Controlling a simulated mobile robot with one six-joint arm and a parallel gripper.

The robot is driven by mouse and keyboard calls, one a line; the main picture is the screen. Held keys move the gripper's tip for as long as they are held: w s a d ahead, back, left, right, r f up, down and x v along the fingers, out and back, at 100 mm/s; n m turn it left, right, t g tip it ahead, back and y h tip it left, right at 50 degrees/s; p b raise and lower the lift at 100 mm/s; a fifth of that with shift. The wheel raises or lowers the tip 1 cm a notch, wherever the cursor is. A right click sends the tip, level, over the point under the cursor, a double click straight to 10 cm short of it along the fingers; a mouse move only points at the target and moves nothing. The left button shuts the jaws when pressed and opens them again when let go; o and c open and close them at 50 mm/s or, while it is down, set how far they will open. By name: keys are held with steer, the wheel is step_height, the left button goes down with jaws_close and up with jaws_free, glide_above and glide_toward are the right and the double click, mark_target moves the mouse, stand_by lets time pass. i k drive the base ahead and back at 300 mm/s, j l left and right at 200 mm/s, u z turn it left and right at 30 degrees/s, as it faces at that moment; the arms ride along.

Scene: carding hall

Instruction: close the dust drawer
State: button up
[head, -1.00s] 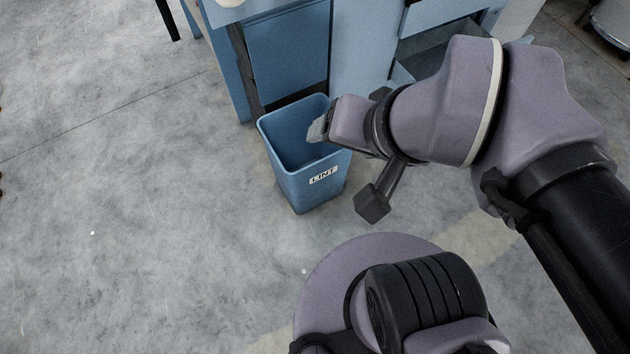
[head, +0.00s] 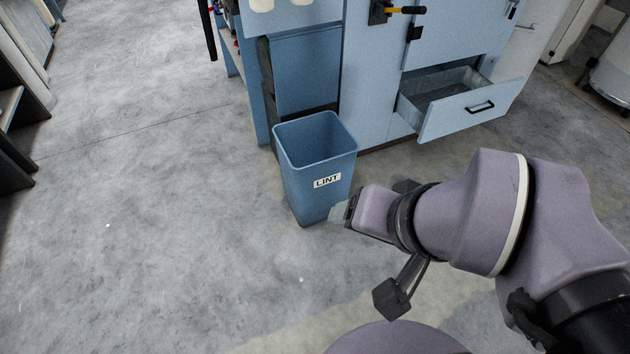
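The dust drawer (head: 470,112) is pulled out of the blue machine cabinet at the upper right. Its front panel carries a black handle, and its grey metal inside looks empty where I can see it. My gripper (head: 344,210) is left of the drawer and well apart from it in the picture, by the lower right side of the lint bin. It points left. A small pale grey patch shows at its tip; I cannot tell whether this is the fingers or something held. The finger opening is too small to make out.
A blue bin labelled LINT (head: 317,170) stands on the floor before the cabinet (head: 375,85), left of the drawer. A grey round container (head: 612,75) stands far right. The floor at left is clear.

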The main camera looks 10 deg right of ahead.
mark_target(435, 105)
steer(key=i+l+z, duration=0.15)
steer(key=i+l, duration=0.3)
steer(key=i+l+z, duration=0.15)
steer(key=i+l, duration=0.35)
steer(key=i+l+z, duration=0.15)
steer(key=i+l, duration=0.3)
steer(key=i+l+z, duration=0.15)
steer(key=i+l, duration=0.2)
steer(key=i, duration=0.25)
